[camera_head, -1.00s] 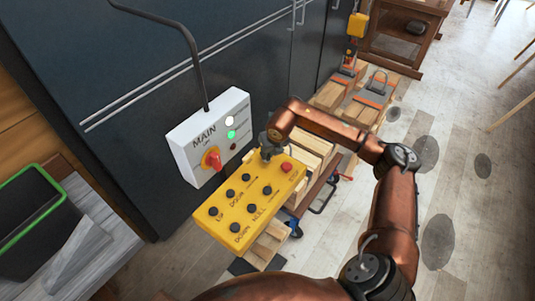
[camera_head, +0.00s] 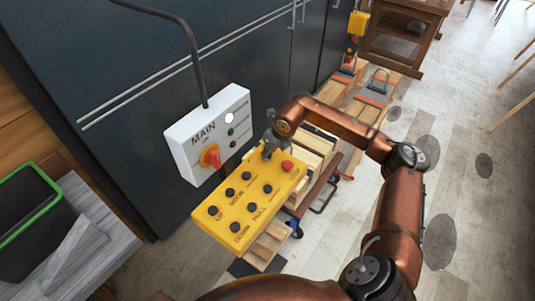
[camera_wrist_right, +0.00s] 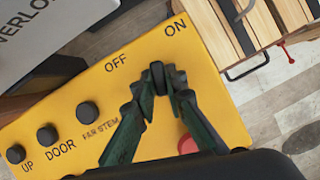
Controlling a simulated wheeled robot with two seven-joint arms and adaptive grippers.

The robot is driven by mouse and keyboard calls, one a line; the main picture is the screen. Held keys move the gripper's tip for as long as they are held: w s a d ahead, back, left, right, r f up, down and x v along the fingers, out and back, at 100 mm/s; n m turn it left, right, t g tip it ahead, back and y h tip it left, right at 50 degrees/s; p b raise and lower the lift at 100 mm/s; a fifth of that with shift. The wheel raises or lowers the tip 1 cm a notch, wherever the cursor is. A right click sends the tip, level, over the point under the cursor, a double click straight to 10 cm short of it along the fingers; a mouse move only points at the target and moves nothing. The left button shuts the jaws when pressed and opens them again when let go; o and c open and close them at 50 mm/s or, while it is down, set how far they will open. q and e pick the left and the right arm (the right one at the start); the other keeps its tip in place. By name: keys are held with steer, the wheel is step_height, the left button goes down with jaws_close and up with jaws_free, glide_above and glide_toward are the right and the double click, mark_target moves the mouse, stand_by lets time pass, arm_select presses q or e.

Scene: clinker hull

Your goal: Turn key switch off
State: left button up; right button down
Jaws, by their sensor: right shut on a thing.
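The key switch (camera_wrist_right: 158,75) is a small dark knob on the yellow control box (camera_head: 225,224), with the labels OFF and ON printed beside it in the right wrist view. My right gripper (camera_wrist_right: 158,88) is shut on the key switch, and its fingers hide much of the knob. In the head view my right gripper (camera_head: 268,150) reaches down to the far end of the box, left of the red button (camera_head: 288,166). I cannot tell the key's exact angle. My left gripper is not in view.
A white MAIN box (camera_head: 178,140) with a red rotary switch (camera_head: 211,158) hangs on the dark cabinet (camera_head: 120,60). One white lamp (camera_head: 229,118) on it is lit. A green-rimmed bin (camera_head: 50,182) stands left. Timber (camera_head: 312,147) is stacked behind the yellow box.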

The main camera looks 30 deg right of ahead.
steer(key=n, duration=0.1)
steer(key=n+y+b, duration=0.1)
steer(key=n, duration=0.1)
steer(key=n+b, duration=0.1)
steer(key=shift+w+d+f+g+y, duration=0.1)
steer(key=shift+d+g+y, duration=0.15)
steer(key=shift+g+y, duration=0.05)
steer(key=n+g+y+b, duration=0.1)
steer(key=n, duration=0.3)
steer(key=shift+w+n, duration=0.1)
steer(key=shift+n, duration=0.2)
steer(key=shift+d+b, duration=0.1)
steer(key=shift+b, duration=0.2)
steer(key=c, duration=2)
jaws_free()
steer(key=shift+o, duration=0.2)
steer(key=v, duration=1.2)
steer(key=shift+d, duration=0.2)
